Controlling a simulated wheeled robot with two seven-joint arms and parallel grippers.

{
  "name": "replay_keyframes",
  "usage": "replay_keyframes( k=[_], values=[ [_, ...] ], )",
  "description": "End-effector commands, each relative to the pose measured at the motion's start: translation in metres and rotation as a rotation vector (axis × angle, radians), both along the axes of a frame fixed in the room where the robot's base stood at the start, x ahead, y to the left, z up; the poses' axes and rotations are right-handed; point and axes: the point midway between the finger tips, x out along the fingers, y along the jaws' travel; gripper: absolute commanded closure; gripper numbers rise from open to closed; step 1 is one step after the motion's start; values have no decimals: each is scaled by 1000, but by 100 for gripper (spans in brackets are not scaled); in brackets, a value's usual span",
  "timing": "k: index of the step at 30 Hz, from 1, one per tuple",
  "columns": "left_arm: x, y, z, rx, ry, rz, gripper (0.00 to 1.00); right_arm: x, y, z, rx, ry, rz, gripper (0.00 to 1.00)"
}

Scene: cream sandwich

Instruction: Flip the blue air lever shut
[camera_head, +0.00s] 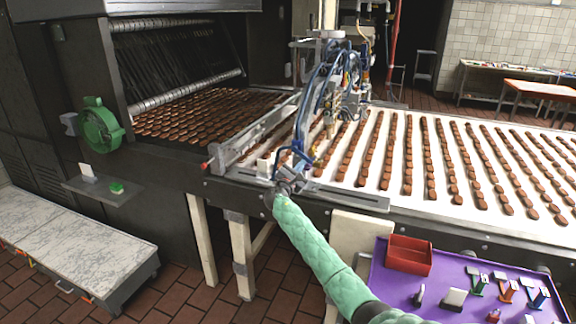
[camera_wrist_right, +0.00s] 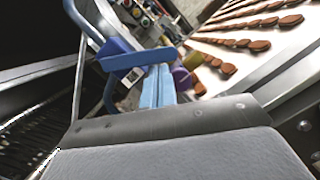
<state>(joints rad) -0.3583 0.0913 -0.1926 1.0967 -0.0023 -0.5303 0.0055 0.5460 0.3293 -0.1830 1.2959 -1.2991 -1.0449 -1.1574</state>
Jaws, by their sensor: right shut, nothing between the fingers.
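My right gripper (camera_head: 290,178) is at the near edge of the conveyor, below the machine with blue hoses. It is shut and holds nothing. In the right wrist view, a blue bar (camera_wrist_right: 136,59), which looks like the air lever, lies nearly level across the picture. Two light blue upright strips (camera_wrist_right: 157,88) stand just below it; I cannot tell whether they are my fingertips or part of the fitting. A purple-blue block (camera_wrist_right: 114,50) is behind the bar's left part. I cannot tell whether the gripper touches the lever. In the head view the lever is too small to pick out surely. My left gripper is not in view.
The hose-fed machine (camera_head: 340,75) stands over the white conveyor (camera_head: 400,150) with rows of brown biscuits. A metal rail (camera_head: 345,198) runs along its near edge. A purple tray (camera_head: 400,285) with a red bin (camera_head: 408,254) and small coloured parts is at lower right.

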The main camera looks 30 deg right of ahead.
Motion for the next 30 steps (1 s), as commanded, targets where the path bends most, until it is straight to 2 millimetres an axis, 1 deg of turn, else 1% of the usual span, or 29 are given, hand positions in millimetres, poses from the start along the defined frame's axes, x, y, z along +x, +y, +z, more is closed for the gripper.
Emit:
replay_keyframes(
  k=[1,6,11,21,30],
  values=[
    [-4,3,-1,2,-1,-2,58,-2,-3,6,-31,32,0,100],
    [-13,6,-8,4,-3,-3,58,-8,-7,10,-132,152,0,100],
    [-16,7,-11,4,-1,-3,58,-12,-10,16,-123,142,0,100],
    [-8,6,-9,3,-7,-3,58,-17,-14,26,-122,140,0,100],
    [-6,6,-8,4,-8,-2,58,-18,-16,29,-122,141,-1,100]
  ],
)
